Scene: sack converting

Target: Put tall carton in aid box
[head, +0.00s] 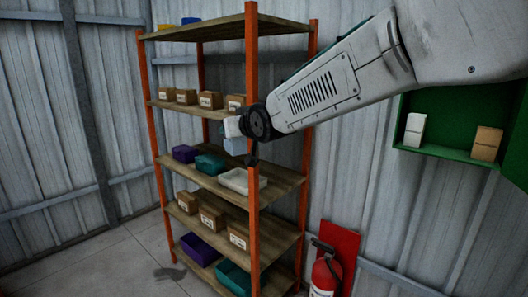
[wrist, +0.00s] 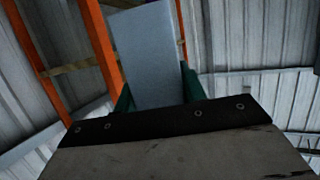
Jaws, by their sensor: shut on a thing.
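The tall carton, plain and pale blue-grey, is upright in the wrist view (wrist: 147,55). My gripper (wrist: 157,92) is shut on it, with a green finger on each side of its lower part. In the head view a pale piece of the carton (head: 235,147) shows under my wrist, in front of the rack; most of my gripper is hidden there. The aid box (head: 440,151) is a green open-fronted box on the wall at the right, partly cut off. It is well apart from my gripper.
A white carton (head: 415,129) and a brown carton (head: 486,143) stand inside the aid box. The orange-post rack (head: 252,200) beside my gripper holds small brown boxes and coloured bins. A red fire extinguisher (head: 326,275) is below right. Wall space between rack and box is clear.

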